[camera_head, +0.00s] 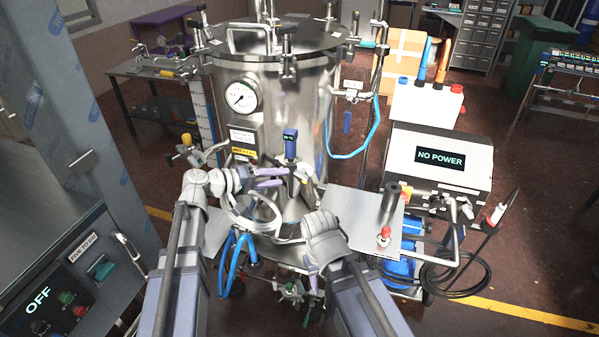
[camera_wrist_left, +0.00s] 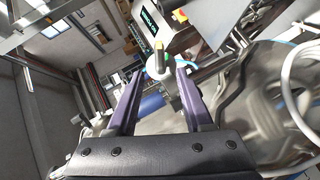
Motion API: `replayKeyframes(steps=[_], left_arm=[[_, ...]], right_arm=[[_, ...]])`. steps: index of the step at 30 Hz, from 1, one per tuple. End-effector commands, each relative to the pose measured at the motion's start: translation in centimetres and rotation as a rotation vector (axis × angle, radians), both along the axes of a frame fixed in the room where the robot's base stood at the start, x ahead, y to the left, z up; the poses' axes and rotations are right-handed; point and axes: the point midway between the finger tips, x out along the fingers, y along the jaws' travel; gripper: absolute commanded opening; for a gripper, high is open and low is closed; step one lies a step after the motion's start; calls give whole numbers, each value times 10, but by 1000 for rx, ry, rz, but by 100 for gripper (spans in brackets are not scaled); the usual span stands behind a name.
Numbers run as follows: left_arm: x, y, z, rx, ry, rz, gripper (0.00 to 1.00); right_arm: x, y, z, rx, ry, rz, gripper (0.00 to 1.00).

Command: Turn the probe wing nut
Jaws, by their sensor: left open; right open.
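A blue probe head with a small display (camera_head: 290,138) stands upright on a stem in front of the steel tank (camera_head: 312,110). Grey metal fittings (camera_head: 301,173) sit below it; I cannot clearly make out the wing nut among them. My left gripper (camera_head: 278,177) is open, its purple fingers pointing right towards the stem. In the left wrist view the open left fingers (camera_wrist_left: 160,85) have a pale rounded part with a dark, yellowish tip (camera_wrist_left: 158,58) beyond them; contact is not visible.
A pressure gauge (camera_head: 241,96) and a clear hose (camera_head: 245,215) are close to my left arm. A metal side plate (camera_head: 350,205) with a red-knobbed fitting (camera_head: 383,236) lies to the right. A box reading NO POWER (camera_head: 440,158) stands behind it.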

Motion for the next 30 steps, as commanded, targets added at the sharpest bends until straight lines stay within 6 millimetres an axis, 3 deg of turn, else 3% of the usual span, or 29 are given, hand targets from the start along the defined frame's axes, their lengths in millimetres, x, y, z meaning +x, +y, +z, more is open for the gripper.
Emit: replayKeyframes(steps=[15, 28, 30], left_arm=[[32, -56, -22, 0, -1, -1, 51], [36, -64, -24, -1, -2, 2, 51], [36, -64, -24, -1, -2, 2, 46]], right_arm=[[0, 0, -23, 0, 0, -1, 50], [0, 0, -24, 0, 0, -1, 50], [0, 0, -24, 0, 0, -1, 50]])
